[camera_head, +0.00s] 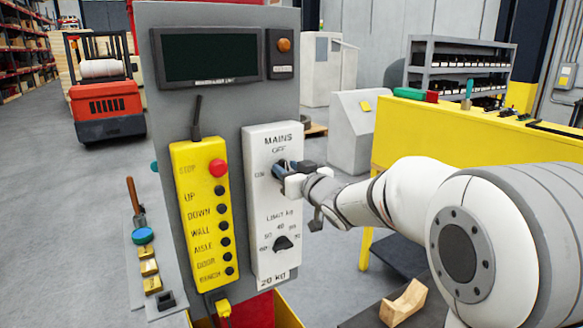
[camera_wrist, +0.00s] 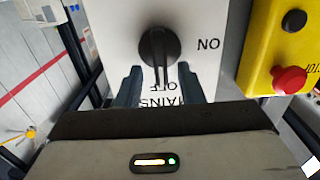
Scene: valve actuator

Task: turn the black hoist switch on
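The black hoist switch (camera_wrist: 160,45) is a rotary knob on the white MAINS panel (camera_head: 261,150). In the wrist view, which is upside down, its ridge points towards the OFF label, and the ON label is off to the right. In the head view, ON is left of the knob and the knob is mostly hidden by my gripper (camera_head: 288,178). In the wrist view, the two dark fingers of my gripper (camera_wrist: 160,75) are open, one on each side of the knob's ridge, with a visible gap on both sides.
A yellow pendant (camera_head: 202,215) with a red stop button (camera_head: 217,168) hangs left of the panel. A LIMIT KG dial (camera_head: 283,243) is below the switch. A dark display (camera_head: 207,55) is above. A yellow workbench (camera_head: 450,140) stands behind my arm.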

